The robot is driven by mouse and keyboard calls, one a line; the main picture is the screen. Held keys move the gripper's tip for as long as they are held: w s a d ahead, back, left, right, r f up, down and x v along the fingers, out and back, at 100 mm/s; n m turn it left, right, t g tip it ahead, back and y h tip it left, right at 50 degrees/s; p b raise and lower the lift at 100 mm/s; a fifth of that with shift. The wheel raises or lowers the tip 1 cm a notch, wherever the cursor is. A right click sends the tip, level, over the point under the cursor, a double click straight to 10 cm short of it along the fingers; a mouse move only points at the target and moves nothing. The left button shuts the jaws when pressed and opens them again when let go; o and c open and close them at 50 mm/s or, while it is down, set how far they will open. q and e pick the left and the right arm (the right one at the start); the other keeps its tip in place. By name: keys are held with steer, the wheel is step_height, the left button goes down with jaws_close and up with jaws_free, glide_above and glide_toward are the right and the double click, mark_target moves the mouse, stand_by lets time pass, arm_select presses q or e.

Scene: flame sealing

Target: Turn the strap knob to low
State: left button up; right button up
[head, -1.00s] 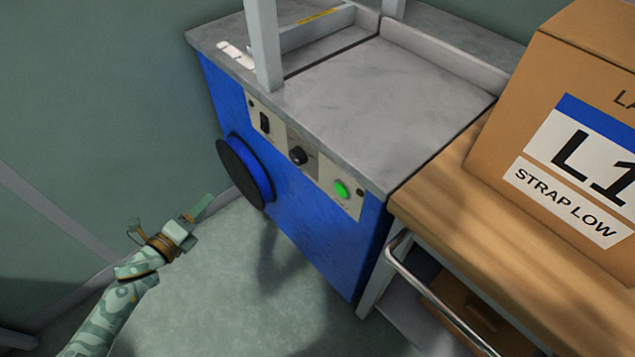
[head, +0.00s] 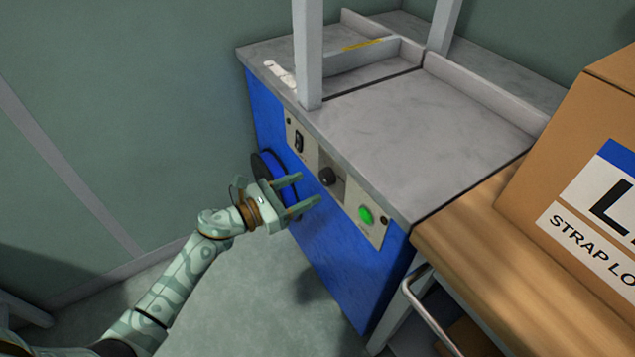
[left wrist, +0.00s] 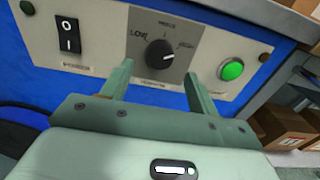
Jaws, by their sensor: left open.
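The strap knob (head: 327,176) is a black round dial on the control panel of the blue machine. In the left wrist view the knob (left wrist: 158,53) sits below a dial scale, with LOW at its left and HIGH at its right. Its white pointer mark slants to the upper right, toward HIGH. My left gripper (head: 308,189) is open and empty, just in front of the panel and short of the knob. In the left wrist view its two fingers (left wrist: 158,78) reach up toward the knob, one on each side below it. My right gripper is not in view.
A black power switch (left wrist: 68,35) is left of the knob and a green button (left wrist: 231,69) is right of it. A black-rimmed reel (head: 268,172) is on the machine's front. A carton (head: 530,190) marked STRAP LO stands on the wooden table (head: 470,260) at the right.

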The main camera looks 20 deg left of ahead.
mark_target(322, 180)
arm_select(q)
steer(key=x, duration=0.4)
steer(key=shift+f, duration=0.1)
steer(key=shift+w+d, duration=0.15)
steer(key=shift+w, duration=0.05)
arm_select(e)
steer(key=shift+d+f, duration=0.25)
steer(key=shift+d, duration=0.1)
arm_select(q)
steer(key=c, duration=1)
steer(key=shift+o, duration=0.2)
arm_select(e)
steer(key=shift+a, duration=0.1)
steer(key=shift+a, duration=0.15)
